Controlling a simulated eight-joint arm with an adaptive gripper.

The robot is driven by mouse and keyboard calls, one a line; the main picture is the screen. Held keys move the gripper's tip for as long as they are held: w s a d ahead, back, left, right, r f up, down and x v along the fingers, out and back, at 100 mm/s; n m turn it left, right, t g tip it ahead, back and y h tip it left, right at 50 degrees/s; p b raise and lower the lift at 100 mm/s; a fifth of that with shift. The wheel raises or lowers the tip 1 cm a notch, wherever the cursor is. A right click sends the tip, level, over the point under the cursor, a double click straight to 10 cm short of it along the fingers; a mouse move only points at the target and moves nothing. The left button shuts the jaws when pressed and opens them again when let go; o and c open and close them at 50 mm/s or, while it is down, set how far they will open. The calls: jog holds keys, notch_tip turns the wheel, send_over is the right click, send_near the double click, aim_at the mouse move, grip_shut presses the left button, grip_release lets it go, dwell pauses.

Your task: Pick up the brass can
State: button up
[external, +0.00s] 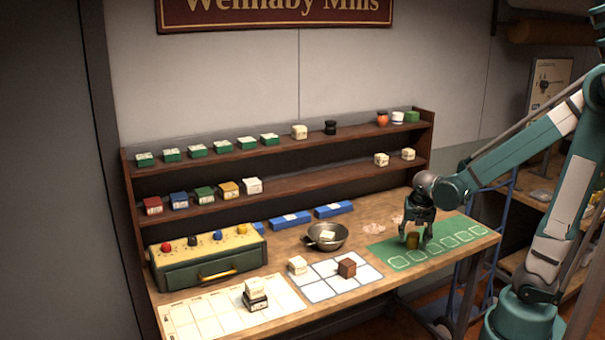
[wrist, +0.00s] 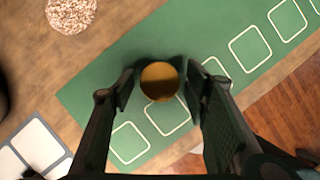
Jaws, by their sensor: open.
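The brass can (external: 413,240) stands upright on the green mat (external: 396,262) at the right part of the table. In the wrist view the brass can (wrist: 160,82) shows as a round golden top between the two fingers. My gripper (external: 415,236) points down over the can, with its fingers on either side of it. In the wrist view my gripper (wrist: 158,84) is open, and a gap shows between each finger and the can.
A metal bowl (external: 327,237) with a pale block in it stands left of the mat. A white-squared mat (external: 318,291) holds a cream block (external: 297,265) and a brown block (external: 347,268). A pinkish patch (wrist: 71,14) lies behind the green mat. Shelves with small boxes line the back.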

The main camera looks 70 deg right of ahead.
jog(key=shift+d+f, duration=0.2)
jog(key=shift+f, duration=0.25)
jog(key=shift+c, duration=0.6)
jog(key=c, duration=0.9)
